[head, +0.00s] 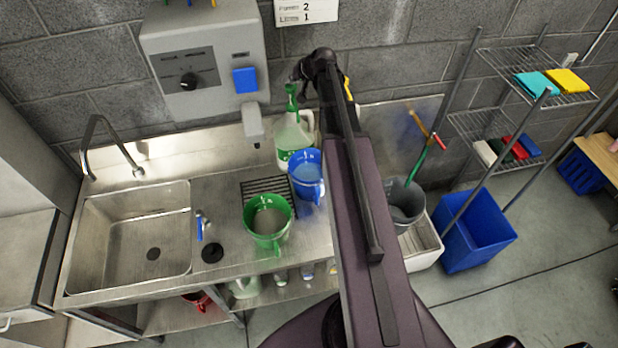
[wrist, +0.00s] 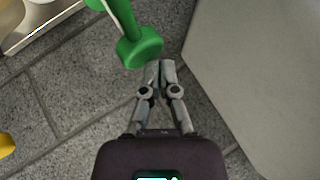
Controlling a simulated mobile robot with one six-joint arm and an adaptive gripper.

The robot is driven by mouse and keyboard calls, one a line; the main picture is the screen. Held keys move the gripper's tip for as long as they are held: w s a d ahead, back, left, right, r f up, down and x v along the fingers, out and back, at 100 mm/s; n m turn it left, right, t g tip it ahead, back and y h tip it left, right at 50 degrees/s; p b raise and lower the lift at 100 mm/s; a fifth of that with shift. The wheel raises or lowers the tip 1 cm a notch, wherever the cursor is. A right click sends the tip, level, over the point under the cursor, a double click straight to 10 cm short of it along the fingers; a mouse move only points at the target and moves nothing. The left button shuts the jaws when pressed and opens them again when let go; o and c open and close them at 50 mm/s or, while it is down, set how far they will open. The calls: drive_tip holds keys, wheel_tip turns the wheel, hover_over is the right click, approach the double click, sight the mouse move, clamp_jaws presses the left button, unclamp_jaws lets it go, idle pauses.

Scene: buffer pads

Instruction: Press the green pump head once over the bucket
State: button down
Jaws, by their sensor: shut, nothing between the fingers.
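The green pump head (head: 291,90) tops a white jug (head: 292,138) with a green label, standing at the back of the steel counter. In the wrist view the green pump head (wrist: 139,48) is just left of my fingertips. My gripper (wrist: 160,66) is shut and empty, very close beside the pump head; I cannot tell if it touches. In the head view my gripper (head: 298,72) is at the pump head's upper right, partly hidden by my arm. A blue bucket-like jug (head: 307,176) and a green one (head: 268,226) stand in front of the white jug.
A grey wall box (head: 208,60) with a blue button and spout hangs left of the pump. A sink (head: 130,245) with a tap lies left. A grey bucket (head: 404,203), a blue bin (head: 472,232) and wire shelves (head: 490,130) stand right.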

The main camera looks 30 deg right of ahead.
sight(292, 87)
drive_tip(key=shift+f, duration=0.1)
idle(0.6)
drive_tip(key=shift+f+b, duration=0.35)
drive_tip(key=shift+b, duration=0.05)
drive_tip(key=shift+f+b, duration=1.2)
drive_tip(key=shift+b, duration=0.05)
idle(1.9)
drive_tip(key=shift+r, duration=0.15)
drive_tip(key=shift+r+p, duration=1.45)
drive_tip(key=shift+p, duration=0.2)
drive_tip(key=shift+r, duration=0.1)
wheel_tip(292, 87, up, 6)
drive_tip(key=p, duration=0.6)
idle(0.8)
